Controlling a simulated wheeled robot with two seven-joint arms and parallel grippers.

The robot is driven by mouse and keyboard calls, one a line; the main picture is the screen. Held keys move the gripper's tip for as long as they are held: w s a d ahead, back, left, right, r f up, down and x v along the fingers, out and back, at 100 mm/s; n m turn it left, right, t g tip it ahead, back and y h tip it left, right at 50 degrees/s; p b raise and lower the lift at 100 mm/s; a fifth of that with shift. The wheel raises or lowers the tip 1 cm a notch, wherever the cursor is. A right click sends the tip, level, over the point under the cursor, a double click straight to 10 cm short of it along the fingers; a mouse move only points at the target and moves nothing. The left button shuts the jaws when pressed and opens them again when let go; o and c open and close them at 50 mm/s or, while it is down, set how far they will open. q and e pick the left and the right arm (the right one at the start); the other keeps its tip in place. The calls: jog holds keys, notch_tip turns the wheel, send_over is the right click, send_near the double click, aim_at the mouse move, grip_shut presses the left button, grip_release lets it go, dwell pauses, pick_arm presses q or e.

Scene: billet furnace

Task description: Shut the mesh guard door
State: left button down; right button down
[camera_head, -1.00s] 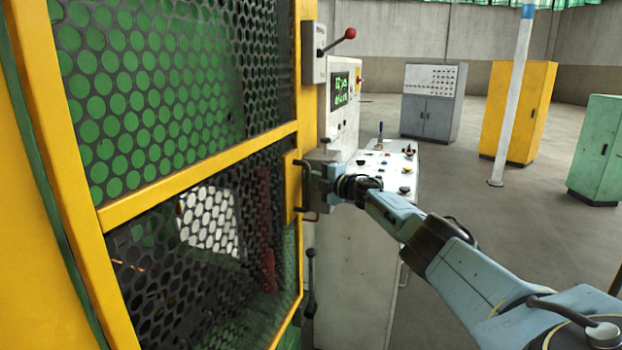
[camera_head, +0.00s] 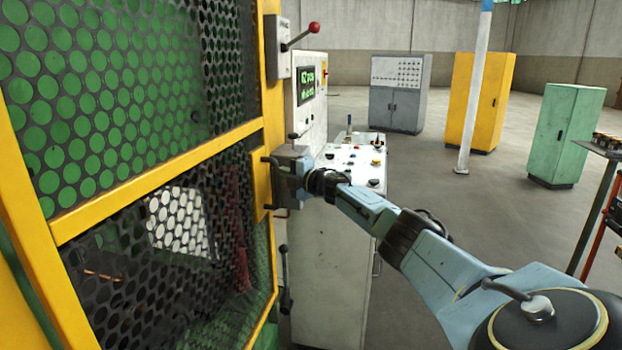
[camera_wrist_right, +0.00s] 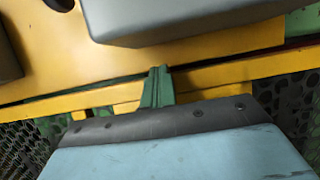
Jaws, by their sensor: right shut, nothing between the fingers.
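The mesh guard door (camera_head: 160,180), a yellow frame with dark perforated sheet, fills the left of the head view. Its crossbar runs up to the free edge on the right. A dark handle (camera_head: 272,162) stands on a yellow plate at that edge. My right gripper (camera_head: 279,178) is shut at the handle, with nothing seen between its fingers; whether it touches the door is hard to tell. In the right wrist view, yellow framing (camera_wrist_right: 120,60) and mesh lie close beyond the gripper's blue body. The door's closing gap is not clear. My left gripper is out of view.
A white control console (camera_head: 335,250) stands just right of the door edge. A red-knobbed lever (camera_head: 300,36) sits above on a grey box. Grey, yellow and green cabinets (camera_head: 566,135) and a white post (camera_head: 474,90) stand farther off, with open floor between.

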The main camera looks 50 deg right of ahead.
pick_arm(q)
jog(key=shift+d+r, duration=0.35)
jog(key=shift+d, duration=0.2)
pick_arm(e)
jog(key=s, duration=1.3)
jog(key=shift+s+d, duration=0.15)
jog(key=shift+d, duration=0.3)
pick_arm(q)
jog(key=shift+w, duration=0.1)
pick_arm(e)
jog(key=shift+f, duration=0.1)
